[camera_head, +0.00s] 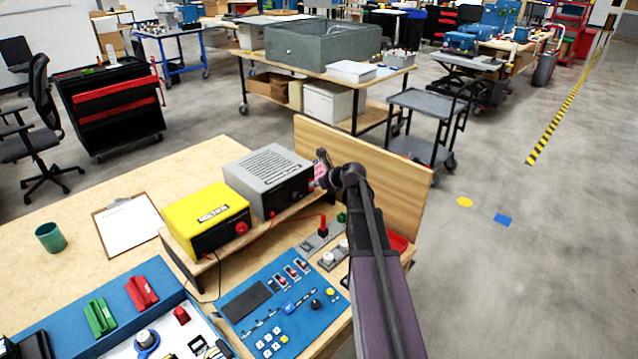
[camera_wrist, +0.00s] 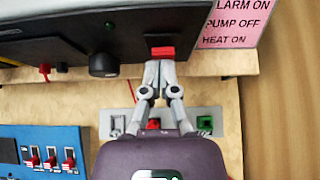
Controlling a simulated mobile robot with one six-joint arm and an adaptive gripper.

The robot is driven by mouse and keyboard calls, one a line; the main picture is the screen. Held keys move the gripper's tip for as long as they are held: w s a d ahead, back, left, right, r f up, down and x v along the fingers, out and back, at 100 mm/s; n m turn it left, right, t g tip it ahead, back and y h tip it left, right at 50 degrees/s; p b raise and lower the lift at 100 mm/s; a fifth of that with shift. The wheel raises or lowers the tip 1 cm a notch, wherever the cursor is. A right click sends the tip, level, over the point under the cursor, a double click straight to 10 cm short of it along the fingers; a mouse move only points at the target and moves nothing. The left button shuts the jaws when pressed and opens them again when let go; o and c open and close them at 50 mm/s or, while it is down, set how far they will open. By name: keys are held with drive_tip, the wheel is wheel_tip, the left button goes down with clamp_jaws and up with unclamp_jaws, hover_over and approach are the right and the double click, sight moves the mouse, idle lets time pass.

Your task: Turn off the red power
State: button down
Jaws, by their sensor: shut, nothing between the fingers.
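A small red switch (camera_wrist: 162,52) sits on the dark front panel of a box at the top of the wrist view. My gripper (camera_wrist: 158,64) is shut and empty, with its fingertips together just below the switch. Whether they touch it cannot be told. The grey box (camera_head: 268,175) with printed text on top stands on a wooden shelf in the head view, and my arm reaches its right front end. Whether the switch is on or off cannot be read.
A black knob (camera_wrist: 104,65) is left of the switch. A pink label (camera_wrist: 236,22) is at its right. Below are a red button (camera_wrist: 153,124) and a green switch (camera_wrist: 204,124). The yellow box (camera_head: 208,215) stands left of the grey one. A wooden panel (camera_head: 385,180) rises behind my arm.

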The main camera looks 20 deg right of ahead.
drive_tip(key=shift+s+d, duration=0.1)
drive_tip(key=shift+d, duration=0.1)
drive_tip(key=shift+a+r, duration=0.1)
drive_tip(key=shift+r, duration=0.1)
drive_tip(key=shift+r+p, duration=0.6)
drive_tip(key=shift+p, duration=0.1)
drive_tip(key=w+r+p+v, duration=0.1)
drive_tip(key=r+p+v, duration=0.1)
drive_tip(key=p+v, duration=0.7)
drive_tip(key=v, duration=0.3)
drive_tip(key=shift+r, duration=0.25)
idle(0.5)
